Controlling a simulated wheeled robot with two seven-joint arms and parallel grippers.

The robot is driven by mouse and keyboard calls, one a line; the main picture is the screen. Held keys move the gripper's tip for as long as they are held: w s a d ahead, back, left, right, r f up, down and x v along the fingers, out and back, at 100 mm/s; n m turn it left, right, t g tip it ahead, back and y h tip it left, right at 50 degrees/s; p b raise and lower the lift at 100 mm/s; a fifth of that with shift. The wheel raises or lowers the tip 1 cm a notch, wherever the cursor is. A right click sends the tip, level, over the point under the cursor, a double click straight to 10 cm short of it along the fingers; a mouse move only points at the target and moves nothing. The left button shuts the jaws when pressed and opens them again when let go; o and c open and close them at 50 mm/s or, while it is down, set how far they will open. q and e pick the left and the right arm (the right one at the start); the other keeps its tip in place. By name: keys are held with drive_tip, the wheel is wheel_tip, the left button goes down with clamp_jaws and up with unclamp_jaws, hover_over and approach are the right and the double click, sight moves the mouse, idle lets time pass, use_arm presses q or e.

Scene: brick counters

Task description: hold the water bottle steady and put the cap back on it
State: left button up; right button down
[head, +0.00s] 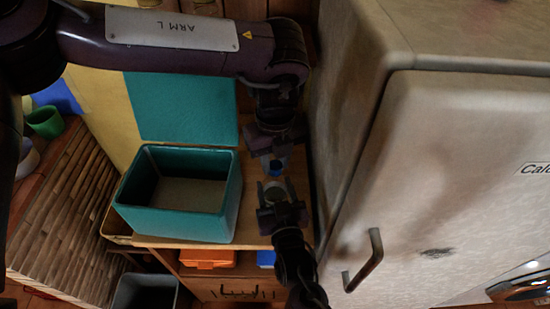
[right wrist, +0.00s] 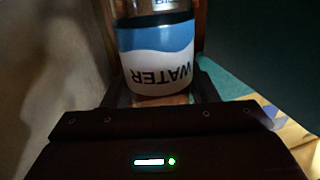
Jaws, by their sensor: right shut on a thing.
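The water bottle (right wrist: 160,60) has a white and blue label with the word WATER and fills the middle of the right wrist view. Its top is cut off there. In the head view my right gripper (head: 272,192) comes up from below and is shut on the bottle (head: 273,188), of which little shows. My left gripper (head: 274,163) points down just above it in the picture. The blue cap (head: 276,168) shows between the left fingertips, a short gap above the bottle in the picture. I cannot tell whether these fingers grip it.
An open teal box (head: 178,231) stands left of the grippers, its lid (head: 182,105) behind it. A large pale fridge (head: 460,190) with a handle stands close on the right. The wooden surface (head: 251,203) between them is narrow. A green cup (head: 45,121) is far left.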

use_arm(q)
clamp_jaws()
drive_tip(key=m, duration=0.5)
drive_tip(key=o, duration=0.9)
unclamp_jaws()
drive_tip(key=shift+r, duration=0.1)
drive_tip(key=shift+r, duration=2.2)
drive_tip(key=shift+c, duration=0.3)
